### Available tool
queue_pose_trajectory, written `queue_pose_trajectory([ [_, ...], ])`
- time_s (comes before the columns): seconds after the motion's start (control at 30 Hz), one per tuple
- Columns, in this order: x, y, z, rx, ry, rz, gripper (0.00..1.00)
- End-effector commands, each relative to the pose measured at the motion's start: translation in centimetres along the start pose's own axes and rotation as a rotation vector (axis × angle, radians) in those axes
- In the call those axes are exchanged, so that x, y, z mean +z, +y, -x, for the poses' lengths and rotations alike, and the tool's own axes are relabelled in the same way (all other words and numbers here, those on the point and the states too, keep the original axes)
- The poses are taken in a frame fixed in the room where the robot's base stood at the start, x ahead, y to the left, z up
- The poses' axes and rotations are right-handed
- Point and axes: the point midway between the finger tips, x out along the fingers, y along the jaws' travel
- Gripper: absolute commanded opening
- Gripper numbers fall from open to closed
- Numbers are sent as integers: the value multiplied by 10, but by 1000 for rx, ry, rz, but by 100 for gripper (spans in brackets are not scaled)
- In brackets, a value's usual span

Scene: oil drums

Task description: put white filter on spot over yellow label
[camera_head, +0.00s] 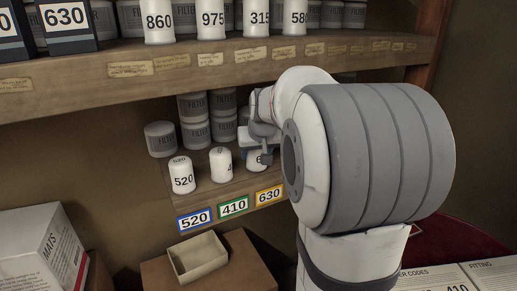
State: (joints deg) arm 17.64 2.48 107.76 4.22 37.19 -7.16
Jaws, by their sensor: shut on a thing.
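The white filter marked with a 6 (254,161) is at the right end of the lower shelf's front row, behind the yellow 630 label (269,195). My gripper (262,150) is shut on this filter from above and the right, and my arm hides part of it. Its base looks at shelf level, but I cannot tell whether it touches. A white filter marked 520 (182,176) stands behind the blue 520 label (195,220). Another white filter, marked with a 4 (220,165), stands behind the green 410 label (234,207).
Grey filter cans (195,120) are stacked behind on the lower shelf. The upper shelf (120,90) holds several white filters and dark boxes. An empty open tray (200,258) sits on a brown box (250,262) below. My arm hides the shelf's right side.

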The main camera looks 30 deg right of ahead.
Motion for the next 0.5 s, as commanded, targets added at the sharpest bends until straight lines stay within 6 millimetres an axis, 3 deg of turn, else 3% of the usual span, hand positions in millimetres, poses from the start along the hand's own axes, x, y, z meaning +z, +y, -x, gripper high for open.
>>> queue_pose_trajectory([
  [0.27, 3, 0, -4, 0, 1, 1, 18],
  [0.3, 2, 0, -3, 0, 0, 1, 55],
  [0.5, 2, -1, -3, -1, -1, 1, 71],
])
